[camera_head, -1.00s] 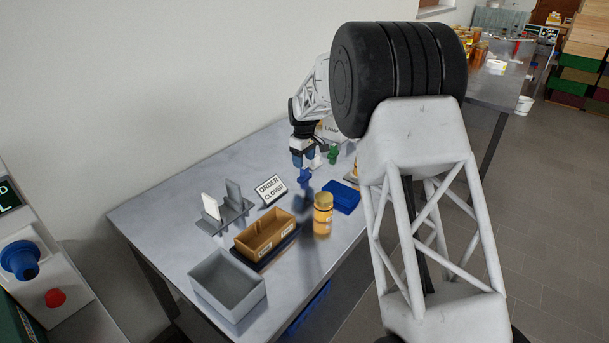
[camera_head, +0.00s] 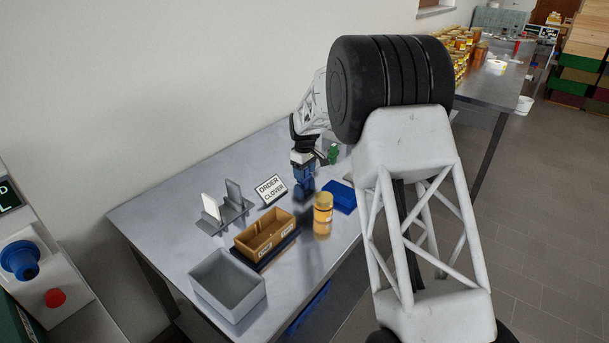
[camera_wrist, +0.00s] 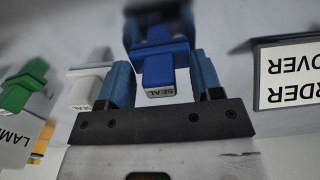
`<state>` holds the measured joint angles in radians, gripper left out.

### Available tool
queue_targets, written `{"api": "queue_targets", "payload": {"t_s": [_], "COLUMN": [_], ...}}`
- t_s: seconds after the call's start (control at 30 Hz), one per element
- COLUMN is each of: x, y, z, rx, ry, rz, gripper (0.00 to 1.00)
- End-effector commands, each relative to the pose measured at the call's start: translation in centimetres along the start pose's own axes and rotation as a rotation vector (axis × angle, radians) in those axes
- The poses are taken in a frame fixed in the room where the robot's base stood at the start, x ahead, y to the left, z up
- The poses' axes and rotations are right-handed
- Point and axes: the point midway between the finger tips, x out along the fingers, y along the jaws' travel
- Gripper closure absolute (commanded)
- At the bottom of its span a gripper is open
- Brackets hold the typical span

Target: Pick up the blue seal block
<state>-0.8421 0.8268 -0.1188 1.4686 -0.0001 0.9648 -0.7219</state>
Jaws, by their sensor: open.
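The blue seal block (camera_wrist: 158,72) has a small end face lettered SEAL. In the wrist view it stands between the two blue fingers of my gripper (camera_wrist: 163,85), which is open around it; a narrow gap shows beside each finger. In the head view my gripper (camera_head: 304,182) is low over the table at the blue block, and its fingers mostly hide the block.
A green block (camera_head: 333,154) and a white block (camera_wrist: 90,88) stand close by. An ORDER CLOVER sign (camera_head: 270,190), a blue pad (camera_head: 340,197), a honey jar (camera_head: 322,214), a wooden tray (camera_head: 262,249) and a grey bin (camera_head: 222,297) share the table (camera_head: 150,213).

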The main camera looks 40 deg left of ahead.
Motion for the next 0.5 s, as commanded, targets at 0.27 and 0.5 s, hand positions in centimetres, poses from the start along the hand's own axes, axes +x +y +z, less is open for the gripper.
{"api": "queue_targets", "payload": {"t_s": [0.27,0.5], "x": [-0.01,-0.01], "y": [0.00,0.00], "z": [0.00,0.00], "rx": [0.000,0.000], "ry": [0.000,0.000], "rz": [0.000,0.000], "gripper": [0.40,0.77]}}
